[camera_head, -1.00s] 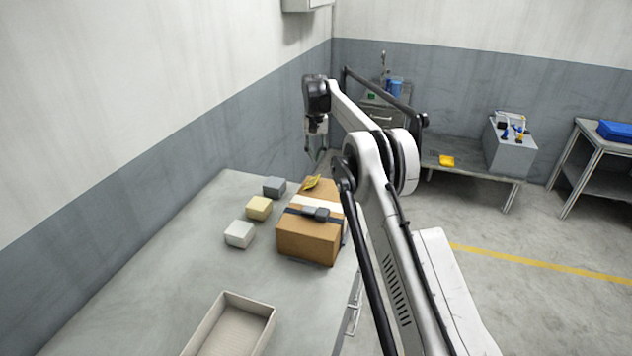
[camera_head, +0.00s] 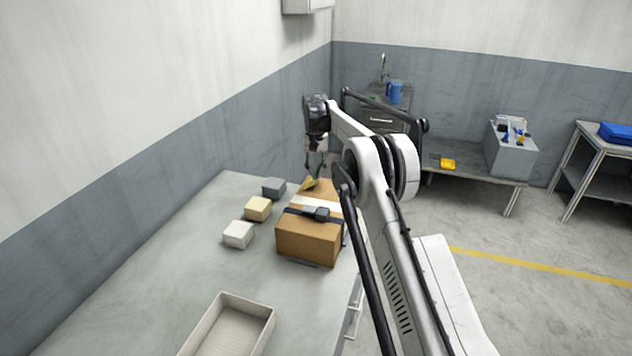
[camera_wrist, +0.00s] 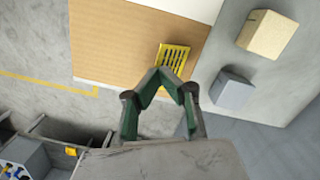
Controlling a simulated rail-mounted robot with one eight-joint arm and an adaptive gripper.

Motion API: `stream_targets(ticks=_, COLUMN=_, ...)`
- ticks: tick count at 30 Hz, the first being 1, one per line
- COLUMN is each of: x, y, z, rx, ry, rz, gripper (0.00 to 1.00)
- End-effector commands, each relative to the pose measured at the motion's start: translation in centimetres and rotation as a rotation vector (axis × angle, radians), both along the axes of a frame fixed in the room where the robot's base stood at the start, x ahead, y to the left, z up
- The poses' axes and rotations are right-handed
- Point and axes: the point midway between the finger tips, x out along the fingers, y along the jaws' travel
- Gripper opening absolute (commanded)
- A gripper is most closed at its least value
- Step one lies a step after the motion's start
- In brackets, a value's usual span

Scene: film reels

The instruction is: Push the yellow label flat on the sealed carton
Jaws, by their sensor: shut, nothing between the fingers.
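The sealed carton (camera_head: 308,245) is a brown box with a dark strap, a white band and a dark buckle on top, on the grey table. The yellow label (camera_wrist: 174,57) lies at the carton's edge in the wrist view, with dark bars on it. In the head view the label (camera_head: 310,184) shows at the carton's far end and looks partly raised. My gripper (camera_wrist: 172,76) is shut and empty, its fingertips at or just above the label's lower part. I cannot tell whether they touch. In the head view my gripper (camera_head: 315,176) points down over the label.
Grey (camera_head: 274,187), tan (camera_head: 258,209) and white (camera_head: 238,234) blocks sit left of the carton. A beige tray (camera_head: 268,322) is at the table's front. The table between tray and carton is clear. A wall runs along the left.

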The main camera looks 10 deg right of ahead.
Motion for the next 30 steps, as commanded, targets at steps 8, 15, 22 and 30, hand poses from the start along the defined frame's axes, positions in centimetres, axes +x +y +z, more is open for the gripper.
stream_targets(ticks=8, x=0.0, y=0.0, z=-1.0, rx=0.0, ry=0.0, rz=0.0, gripper=0.0)
stream_targets(ticks=15, x=0.0, y=0.0, z=-3.2, rx=0.0, ry=0.0, rz=0.0, gripper=0.0)
stream_targets(ticks=22, x=0.3, y=0.0, z=-2.8, rx=0.0, ry=0.0, rz=0.0, gripper=0.0)
stream_targets(ticks=30, x=2.3, y=-0.2, z=-1.9, rx=0.0, ry=0.0, rz=0.0, gripper=0.0)
